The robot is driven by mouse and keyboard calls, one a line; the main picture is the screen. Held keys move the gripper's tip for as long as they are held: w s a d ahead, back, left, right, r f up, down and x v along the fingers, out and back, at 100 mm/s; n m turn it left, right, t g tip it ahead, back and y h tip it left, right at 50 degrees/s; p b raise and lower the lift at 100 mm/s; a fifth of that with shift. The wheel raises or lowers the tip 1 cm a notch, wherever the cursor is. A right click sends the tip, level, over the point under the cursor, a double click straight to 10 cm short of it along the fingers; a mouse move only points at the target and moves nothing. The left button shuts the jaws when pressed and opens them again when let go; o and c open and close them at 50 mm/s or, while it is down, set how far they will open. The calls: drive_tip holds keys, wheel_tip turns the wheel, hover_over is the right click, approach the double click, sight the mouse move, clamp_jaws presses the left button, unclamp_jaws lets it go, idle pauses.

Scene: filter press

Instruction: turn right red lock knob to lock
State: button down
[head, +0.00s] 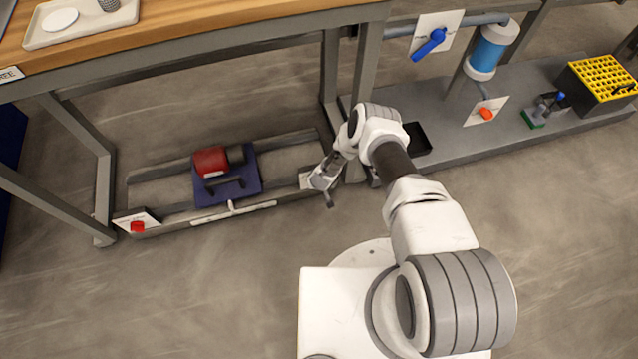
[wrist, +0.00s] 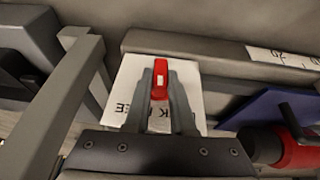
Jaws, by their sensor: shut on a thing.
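The right red lock knob (wrist: 160,68) is in the wrist view, in front of a white plate with partly hidden black lettering (wrist: 130,82). My gripper (wrist: 160,85) is around the knob, one finger on each side, and shut on it. The knob stands upright in that view. In the head view my gripper (head: 318,182) is at the right end of the low rail frame, and it hides the right knob there. The left red lock knob (head: 137,227) is on its own white plate at the frame's left end.
A red motor on a blue sled (head: 226,190) sits between the rails (head: 285,198). Table legs (head: 330,75) stand close to my gripper. To the right are a grey base with a blue valve handle (head: 428,44), an orange knob (head: 487,114) and a yellow-topped crate (head: 604,80). The front floor is clear.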

drive_tip(key=shift+s+a+f+n+t+h+b, duration=0.1)
drive_tip(key=shift+a+n+t+h+b, duration=0.15)
drive_tip(key=shift+h, duration=0.55)
drive_tip(key=shift+a+n+t+h+b, duration=0.15)
drive_tip(key=shift+h+b, duration=0.1)
drive_tip(key=shift+h, duration=0.55)
drive_tip(key=shift+f+t+h, duration=0.1)
drive_tip(key=shift+t+h, duration=0.3)
drive_tip(key=shift+h, duration=0.6)
drive_tip(key=shift+s+h, duration=0.1)
drive_tip(key=shift+h, duration=0.3)
drive_tip(key=c, duration=0.8)
unclamp_jaws()
drive_tip(key=shift+a, duration=0.1)
drive_tip(key=shift+o, duration=0.2)
drive_tip(key=p+v, duration=0.6)
drive_tip(key=v, duration=1.1)
drive_tip(key=shift+s, duration=0.25)
